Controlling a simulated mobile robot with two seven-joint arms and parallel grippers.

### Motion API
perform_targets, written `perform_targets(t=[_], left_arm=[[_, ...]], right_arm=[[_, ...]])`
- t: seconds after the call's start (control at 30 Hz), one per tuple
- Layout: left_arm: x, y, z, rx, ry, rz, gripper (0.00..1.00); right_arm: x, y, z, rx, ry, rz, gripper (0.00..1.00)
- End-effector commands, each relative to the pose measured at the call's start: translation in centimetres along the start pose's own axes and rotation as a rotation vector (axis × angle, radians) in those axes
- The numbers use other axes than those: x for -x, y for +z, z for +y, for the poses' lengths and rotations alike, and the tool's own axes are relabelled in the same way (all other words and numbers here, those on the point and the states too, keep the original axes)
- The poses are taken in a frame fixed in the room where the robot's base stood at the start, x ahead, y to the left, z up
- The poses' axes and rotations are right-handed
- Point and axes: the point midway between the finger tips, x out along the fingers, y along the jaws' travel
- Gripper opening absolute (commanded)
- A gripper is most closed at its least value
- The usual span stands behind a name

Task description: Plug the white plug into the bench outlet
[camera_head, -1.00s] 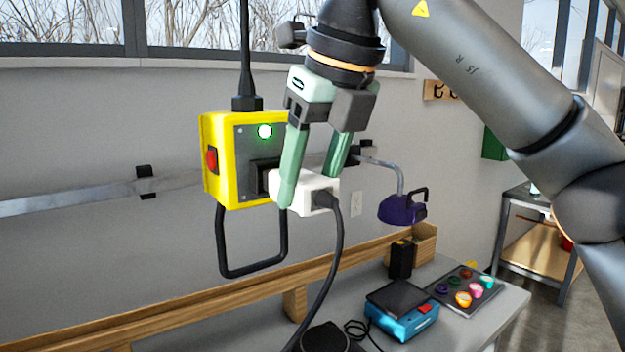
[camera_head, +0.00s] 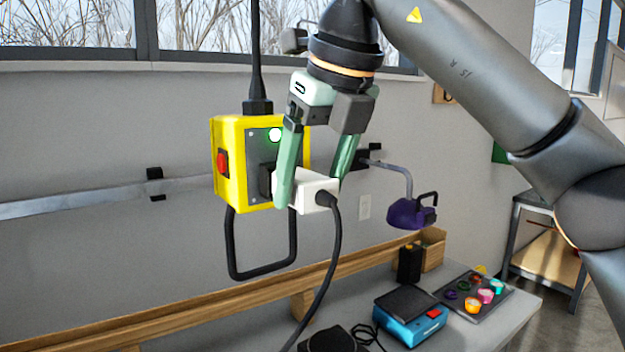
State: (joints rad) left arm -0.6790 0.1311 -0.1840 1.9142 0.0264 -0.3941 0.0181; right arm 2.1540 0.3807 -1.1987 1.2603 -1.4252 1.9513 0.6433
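The white plug (camera_head: 313,193) is held by my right gripper (camera_head: 313,190), its two green fingers on either side of the plug body. A black cord runs down from the plug's right end. The bench outlet is a yellow box (camera_head: 228,190) with a grey face, a green light, a red button and a dark socket (camera_head: 267,180). It hangs from a black cable above. The plug's left end is at or very close to the socket, behind a finger; whether it is inserted I cannot tell. My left gripper is not in view.
A black loop handle (camera_head: 262,272) hangs below the box. A purple tool (camera_head: 410,213) hangs on the wall to the right. On the bench are a blue scale (camera_head: 408,322), a tray of coloured pots (camera_head: 460,302) and a black container (camera_head: 409,264).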

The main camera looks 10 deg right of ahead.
Motion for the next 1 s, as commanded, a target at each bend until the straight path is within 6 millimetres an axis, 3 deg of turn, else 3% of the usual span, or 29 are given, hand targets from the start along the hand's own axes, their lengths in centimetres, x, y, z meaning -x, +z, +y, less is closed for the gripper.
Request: perform_targets(t=[0.1, 0.47, 1.0], left_arm=[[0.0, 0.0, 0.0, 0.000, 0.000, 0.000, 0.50], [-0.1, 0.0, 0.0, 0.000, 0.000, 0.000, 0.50], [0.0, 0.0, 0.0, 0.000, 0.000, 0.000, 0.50]], right_arm=[[0.0, 0.0, 0.0, 0.000, 0.000, -0.001, 0.89], [0.8, 0.0, 0.0, -0.001, -0.001, -0.002, 0.89], [10.2, 0.0, 0.0, -0.004, -0.004, -0.006, 0.89]])
